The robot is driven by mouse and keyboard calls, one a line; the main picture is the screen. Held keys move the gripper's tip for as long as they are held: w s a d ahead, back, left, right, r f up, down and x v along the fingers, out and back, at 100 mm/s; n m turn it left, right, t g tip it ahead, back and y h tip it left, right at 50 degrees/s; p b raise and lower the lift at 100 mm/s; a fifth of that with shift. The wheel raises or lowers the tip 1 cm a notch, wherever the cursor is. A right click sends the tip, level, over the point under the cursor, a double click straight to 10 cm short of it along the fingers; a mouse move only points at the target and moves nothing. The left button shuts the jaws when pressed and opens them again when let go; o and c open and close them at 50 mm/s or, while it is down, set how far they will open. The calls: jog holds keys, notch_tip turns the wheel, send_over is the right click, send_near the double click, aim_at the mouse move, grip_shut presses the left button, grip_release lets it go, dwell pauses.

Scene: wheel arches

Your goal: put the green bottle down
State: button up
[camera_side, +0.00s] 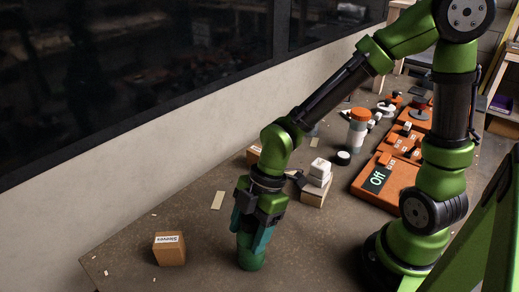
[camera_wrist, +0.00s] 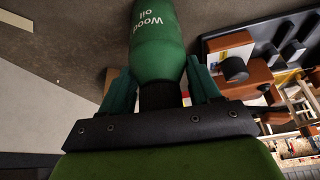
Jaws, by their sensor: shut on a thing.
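The green bottle (camera_wrist: 158,42) carries white lettering that reads "Wood oil" in the wrist view. My gripper (camera_wrist: 160,88) is shut on it, with a teal finger on each side of its narrower dark part. In the side view the bottle (camera_side: 251,256) is upright under my gripper (camera_side: 257,228), near the front of the table (camera_side: 205,255). Its lower end is at or very close to the table top; I cannot tell whether it touches. My fingers hide its upper part.
A small cardboard box (camera_side: 169,250) stands to the left. White blocks on a wooden block (camera_side: 315,191) stand behind to the right, near an orange-capped bottle (camera_side: 357,130) and an orange board (camera_side: 377,185). The table between the box and my gripper is clear.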

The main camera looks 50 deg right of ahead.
jog(key=shift+f, duration=0.1)
jog(key=o, duration=1.3)
jog(key=shift+c, duration=0.2)
jog(key=w+v, duration=0.1)
jog(key=v, duration=1)
jog(key=s+d+r+m+t+h, duration=0.1)
jog(key=d+m, duration=0.4)
jog(key=m, duration=0.5)
jog(key=s+d+r+m+t+h, duration=0.1)
jog(key=d+r+m+t, duration=0.4)
jog(key=m, duration=0.5)
jog(key=shift+s+d+h, duration=0.3)
jog(key=shift+s, duration=0.6)
